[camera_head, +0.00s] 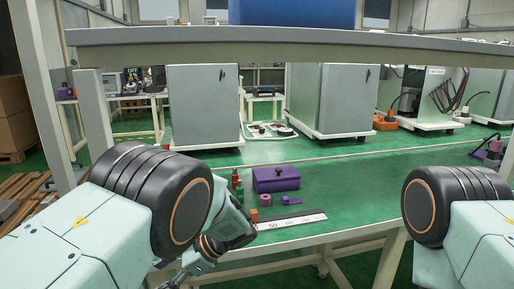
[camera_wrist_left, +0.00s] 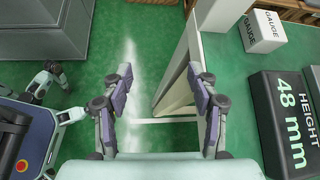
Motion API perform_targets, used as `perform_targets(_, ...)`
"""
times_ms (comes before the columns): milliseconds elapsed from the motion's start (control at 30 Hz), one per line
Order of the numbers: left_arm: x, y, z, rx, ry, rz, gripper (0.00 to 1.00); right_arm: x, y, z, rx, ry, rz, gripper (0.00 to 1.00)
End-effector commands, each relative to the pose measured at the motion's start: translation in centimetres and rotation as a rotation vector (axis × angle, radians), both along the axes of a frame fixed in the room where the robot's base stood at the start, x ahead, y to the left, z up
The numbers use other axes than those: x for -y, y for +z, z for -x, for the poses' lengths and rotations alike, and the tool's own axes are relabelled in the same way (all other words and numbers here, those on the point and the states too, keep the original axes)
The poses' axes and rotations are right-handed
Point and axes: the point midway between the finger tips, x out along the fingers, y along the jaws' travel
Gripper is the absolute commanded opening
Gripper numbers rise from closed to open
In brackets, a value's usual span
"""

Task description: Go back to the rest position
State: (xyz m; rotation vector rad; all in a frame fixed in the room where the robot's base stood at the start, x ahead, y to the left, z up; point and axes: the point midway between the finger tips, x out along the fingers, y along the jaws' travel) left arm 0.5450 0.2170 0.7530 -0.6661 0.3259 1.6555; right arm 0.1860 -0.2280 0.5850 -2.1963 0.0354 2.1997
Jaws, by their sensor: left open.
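My left gripper (camera_wrist_left: 160,90) is open in the left wrist view, with its two fingers wide apart and nothing between them. Green floor and a pale table leg show below it. In the head view my left arm comes in from the left and bends down, and the left gripper (camera_head: 190,274) is low by the table's near edge, partly cut off by the frame. My right arm shows only at the right edge; its gripper is out of the picture.
A black height block (camera_wrist_left: 285,125) and a white gauge block (camera_wrist_left: 262,30) lie right of my left gripper. A shelf beam (camera_head: 300,45) crosses above.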

Motion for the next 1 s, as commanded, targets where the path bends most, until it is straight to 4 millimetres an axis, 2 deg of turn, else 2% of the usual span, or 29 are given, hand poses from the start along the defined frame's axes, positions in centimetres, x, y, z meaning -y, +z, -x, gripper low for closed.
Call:
perform_targets(167,1.0,-3.9,0.7,0.056,0.002,0.14,0.6,0.0,0.0,0.0,0.0,0.0,0.0,0.4)
perform_targets(267,1.6,-7.0,1.9,0.096,0.027,0.254,0.6,0.0,0.0,0.0,0.0,0.0,0.0,0.4)
perform_targets(467,3.1,-13.1,5.7,0.19,0.152,0.504,0.6,0.0,0.0,0.0,0.0,0.0,0.0,0.4)
perform_targets(600,4.0,-16.4,9.3,0.273,0.296,0.666,0.6,0.0,0.0,0.0,0.0,0.0,0.0,0.4)
perform_targets(800,4.3,-19.1,14.9,0.42,0.553,0.839,0.6,0.0,0.0,0.0,0.0,0.0,0.0,0.4)
perform_targets(1000,2.9,-19.4,21.4,0.601,0.845,0.911,0.6,0.0,0.0,0.0,0.0,0.0,0.0,0.4)
